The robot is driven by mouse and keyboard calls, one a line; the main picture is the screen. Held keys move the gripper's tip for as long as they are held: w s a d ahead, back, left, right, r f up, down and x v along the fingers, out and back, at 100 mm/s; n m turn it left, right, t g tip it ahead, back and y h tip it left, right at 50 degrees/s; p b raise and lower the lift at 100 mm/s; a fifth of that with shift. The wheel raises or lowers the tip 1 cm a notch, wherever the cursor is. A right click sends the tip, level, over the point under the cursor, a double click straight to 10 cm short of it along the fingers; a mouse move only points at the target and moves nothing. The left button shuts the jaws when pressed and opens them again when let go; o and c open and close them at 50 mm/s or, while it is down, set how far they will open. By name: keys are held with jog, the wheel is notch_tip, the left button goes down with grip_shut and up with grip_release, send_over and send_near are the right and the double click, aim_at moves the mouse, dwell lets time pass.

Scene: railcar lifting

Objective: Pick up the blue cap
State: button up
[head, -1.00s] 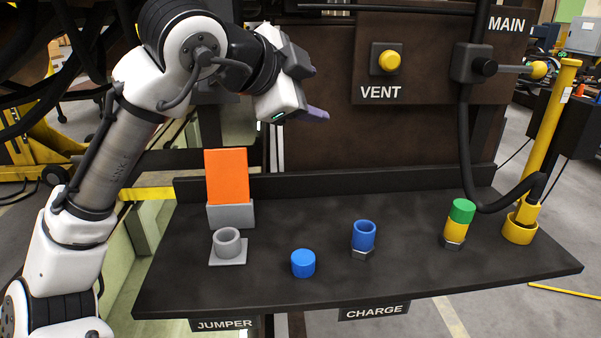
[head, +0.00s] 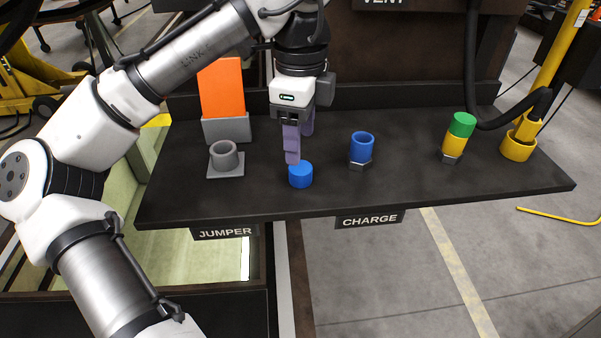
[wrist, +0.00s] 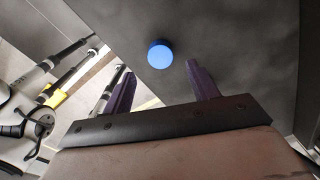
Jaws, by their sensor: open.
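The blue cap (head: 300,175) stands on the dark shelf (head: 420,190), near its front edge. It also shows in the wrist view (wrist: 160,54), beyond the fingertips and between their lines. My gripper (head: 299,148) points down just above and behind the cap in the head view, its purple fingers apart and empty. One fingertip overlaps the cap's top edge in the picture; I cannot tell whether they touch. In the wrist view the open fingers (wrist: 160,80) show nothing between them.
A grey socket (head: 224,156) and an orange panel in a grey holder (head: 227,130) stand left of the cap. A blue open cylinder (head: 362,147) stands to its right. A green-capped yellow fitting (head: 456,140) and a yellow post (head: 520,147) are farther right.

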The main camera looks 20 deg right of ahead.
aim_at(304, 168)
jog(key=shift+s+d+f+p, duration=0.1)
jog(key=shift+d+f+p, duration=0.1)
jog(key=shift+f, duration=1.3)
jog(key=shift+s+d+f+p, duration=0.1)
jog(key=shift+f+p, duration=0.1)
jog(key=shift+f, duration=1.3)
jog(key=shift+c, duration=0.3)
jog(key=c, duration=1)
